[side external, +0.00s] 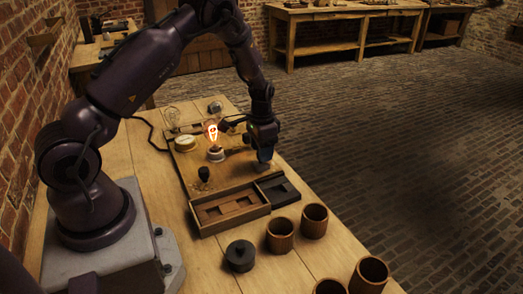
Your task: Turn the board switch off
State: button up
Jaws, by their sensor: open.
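I cannot tell for sure which of these is the switch. My gripper (264,164) points down at the right side of the board, apart from the bulb and the dark knob. It is open; its fingers are small and dark here, and what lies directly beneath them is hidden.
A wooden tray (230,208) with recesses and a dark box (277,190) stand in front of the board. Several brown jars, including one jar (314,220), and a black lidded pot (240,256) stand nearer.

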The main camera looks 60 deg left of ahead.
jog(key=shift+f, duration=0.35)
jog(key=c, duration=0.9)
jog(key=shift+c, duration=0.2)
jog(key=shift+n, duration=0.4)
jog(key=n, duration=0.5)
jog(key=shift+n, duration=0.3)
jog(key=n, duration=0.5)
jog(key=shift+n, duration=0.4)
